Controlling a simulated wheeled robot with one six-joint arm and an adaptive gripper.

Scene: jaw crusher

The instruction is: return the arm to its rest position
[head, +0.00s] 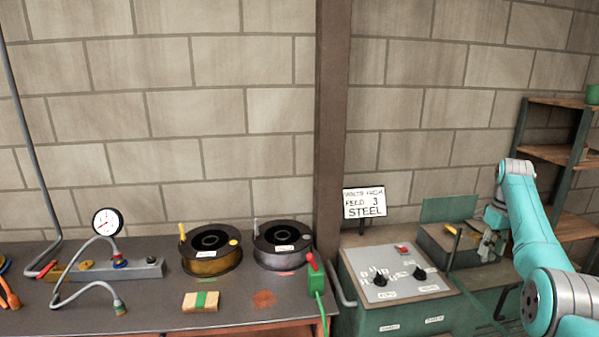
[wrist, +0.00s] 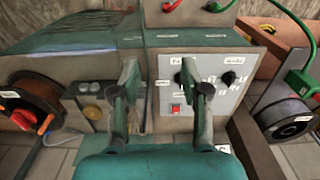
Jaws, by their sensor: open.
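My arm (head: 530,225) is teal with grey joints and reaches in from the right in the head view. Its gripper (head: 489,246) hangs beside a green-grey box (head: 450,242) on the cabinet to the right of the control panel. In the wrist view my gripper (wrist: 160,85) shows two dark green fingers set well apart, with nothing held between them. Behind the fingers is a pale control panel (wrist: 215,85) with dark knobs and a red button. I cannot tell how far the fingertips are from it.
The panel (head: 400,270) also shows in the head view, below a sign reading STEEL (head: 364,203). The bench (head: 150,310) at left holds two wire spools (head: 212,251) (head: 283,245), a gauge (head: 107,221) and a red-handled green switch (head: 315,278). A shelf (head: 560,155) stands at right. A brown post (head: 333,110) divides the wall.

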